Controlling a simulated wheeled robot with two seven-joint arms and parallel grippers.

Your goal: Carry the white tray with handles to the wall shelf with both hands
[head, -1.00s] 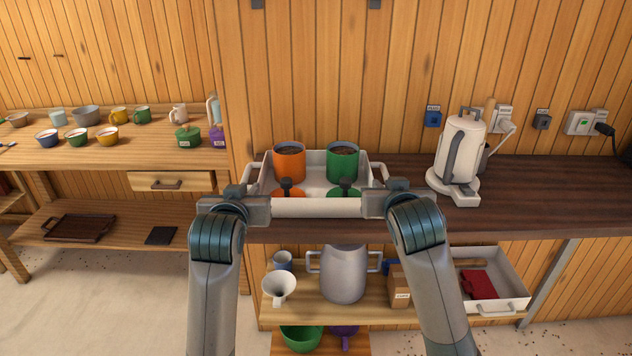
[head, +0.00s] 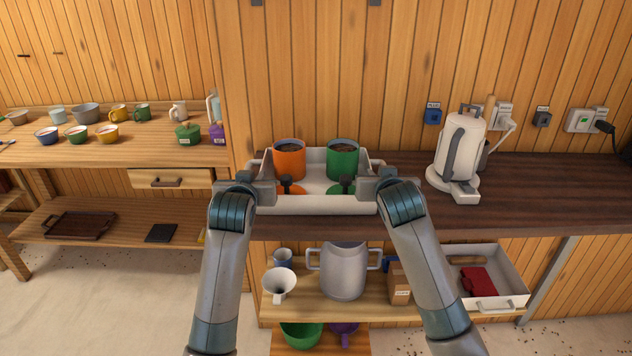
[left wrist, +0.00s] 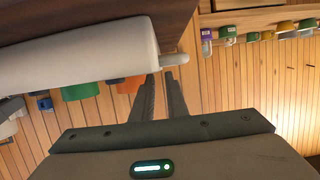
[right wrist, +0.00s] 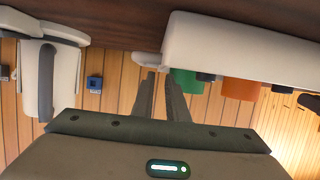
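The white tray (head: 318,205) sits on the dark counter, with a loop handle at each end. It holds an orange mug (head: 289,162) and a green mug (head: 342,162), both with dark contents. In front of them are orange and green pieces with dark knobs. My left gripper (head: 262,190) is at the tray's left end; in the left wrist view its fingertips (left wrist: 162,75) are apart, close to the handle (left wrist: 175,59). My right gripper (head: 372,187) is at the right end; its fingertips (right wrist: 160,75) are apart near that handle (right wrist: 148,60). I see no handle gripped.
A white kettle (head: 459,155) stands right of the tray on the counter (head: 560,185). Several mugs stand on the left table (head: 150,152). Two dark pieces (head: 374,4) show high on the wall.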

